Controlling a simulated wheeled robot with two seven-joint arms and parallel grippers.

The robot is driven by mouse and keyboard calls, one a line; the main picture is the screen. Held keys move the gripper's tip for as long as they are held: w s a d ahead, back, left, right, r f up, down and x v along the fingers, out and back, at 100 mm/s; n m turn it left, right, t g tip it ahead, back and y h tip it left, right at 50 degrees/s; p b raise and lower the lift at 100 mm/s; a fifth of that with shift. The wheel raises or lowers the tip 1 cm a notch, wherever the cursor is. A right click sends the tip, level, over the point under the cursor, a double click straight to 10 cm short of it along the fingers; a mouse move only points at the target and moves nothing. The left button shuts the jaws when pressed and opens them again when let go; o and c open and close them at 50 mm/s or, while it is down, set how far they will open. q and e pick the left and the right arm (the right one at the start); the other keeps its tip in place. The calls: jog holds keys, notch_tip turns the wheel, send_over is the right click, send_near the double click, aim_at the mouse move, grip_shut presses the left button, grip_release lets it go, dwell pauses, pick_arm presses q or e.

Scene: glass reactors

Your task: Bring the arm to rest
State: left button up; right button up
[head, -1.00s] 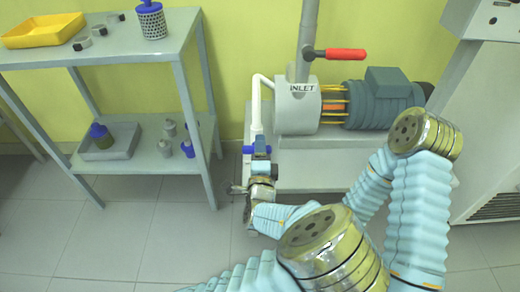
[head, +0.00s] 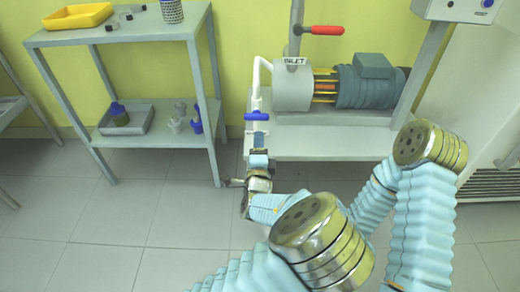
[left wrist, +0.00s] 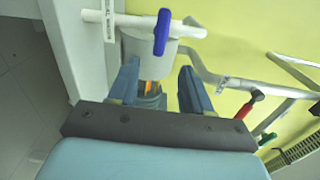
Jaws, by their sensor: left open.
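My left gripper (head: 258,136) is near the middle of the head view, pointing toward the pump, just below the blue valve handle (head: 257,116) on the white pipe. In the left wrist view its two blue fingers (left wrist: 160,70) are apart with nothing between them. The blue handle (left wrist: 162,32) is beyond the fingertips there and looks clear of them. My left arm (head: 318,240) is bent, its metal elbow large in front. My right arm (head: 428,210) is bent upward at the right; its lower part is hidden behind the left elbow, and its gripper does not show.
The pump (head: 372,85) with the INLET housing (head: 292,88) stands on a low grey bench (head: 330,147). A red-handled lever (head: 322,30) is above it. A grey shelf unit (head: 120,38) with a yellow tray (head: 78,16) and bottles is at left. Floor between is clear.

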pick_arm(q)
jog(key=shift+s, duration=0.2)
dwell(0.3)
jog(key=s+a+f+n+g+y, duration=0.1)
jog(key=s+a+f+n+g, duration=0.25)
jog(key=f, duration=0.45)
jog(key=s+a+f+n+g, duration=0.2)
jog(key=a+f+g, duration=0.1)
jog(key=a+f, duration=0.3)
jog(key=s+a+f+n+g+y, duration=0.1)
jog(key=s+a+f+n+g, duration=0.25)
jog(key=f, duration=0.55)
jog(key=s+d+f+n+g+h, duration=0.1)
jog(key=s+f+n+g+h, duration=0.1)
jog(key=s+n, duration=0.3)
jog(key=s+d+f+n+g+h, duration=0.1)
jog(key=s+n+g+h, duration=0.3)
jog(key=s, duration=0.8)
jog(key=shift+s+f+n+g, duration=0.3)
jog(key=shift+f+n+g, duration=0.25)
jog(key=shift+n, duration=0.45)
